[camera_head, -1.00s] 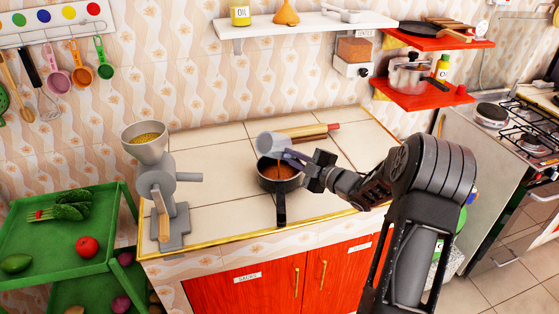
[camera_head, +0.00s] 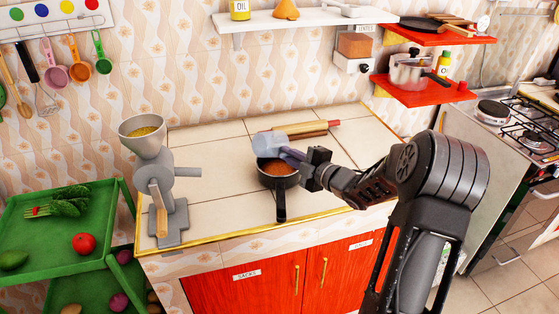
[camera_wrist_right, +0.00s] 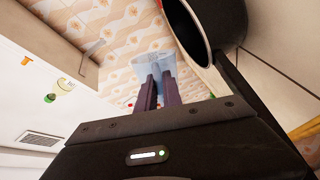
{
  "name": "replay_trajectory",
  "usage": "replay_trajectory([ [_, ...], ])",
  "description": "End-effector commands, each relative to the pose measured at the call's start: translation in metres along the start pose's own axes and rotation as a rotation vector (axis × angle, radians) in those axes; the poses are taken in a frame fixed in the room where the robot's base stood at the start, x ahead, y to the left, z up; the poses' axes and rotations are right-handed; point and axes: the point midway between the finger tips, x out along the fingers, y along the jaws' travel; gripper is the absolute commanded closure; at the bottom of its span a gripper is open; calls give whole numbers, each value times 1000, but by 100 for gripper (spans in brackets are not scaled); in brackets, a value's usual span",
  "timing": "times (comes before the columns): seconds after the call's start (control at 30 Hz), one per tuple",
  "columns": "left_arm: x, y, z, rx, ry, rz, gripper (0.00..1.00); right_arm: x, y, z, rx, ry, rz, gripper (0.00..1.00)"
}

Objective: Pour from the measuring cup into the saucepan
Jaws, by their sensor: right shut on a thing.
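The measuring cup (camera_head: 268,143) is pale and bluish, and it lies tilted over the back rim of the saucepan. My right gripper (camera_head: 292,156) is shut on the measuring cup by its handle, at the pan's right. In the right wrist view the cup (camera_wrist_right: 152,64) shows past my right gripper's fingers (camera_wrist_right: 154,80). The dark saucepan (camera_head: 279,181) stands on the tiled counter with its handle towards the front, and brown-orange contents show inside it. Part of its dark body (camera_wrist_right: 235,22) also shows in the right wrist view. My left gripper is not in view.
A grey grinder (camera_head: 155,185) with a filled hopper stands left on the counter (camera_head: 215,205). A rolling pin (camera_head: 305,128) lies behind the saucepan. A white shelf (camera_head: 300,20) and red shelves (camera_head: 425,95) hang above. A green rack (camera_head: 55,262) stands at the left.

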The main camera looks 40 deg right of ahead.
Motion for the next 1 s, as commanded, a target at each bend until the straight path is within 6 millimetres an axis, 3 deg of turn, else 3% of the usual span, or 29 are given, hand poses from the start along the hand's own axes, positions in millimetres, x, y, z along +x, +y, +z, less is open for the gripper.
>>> replay_trajectory([
  [0.53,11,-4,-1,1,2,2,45,1,-6,-3,-80,-12,-4,100],
  [1.0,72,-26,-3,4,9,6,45,2,-29,-15,-511,-80,-21,100],
])
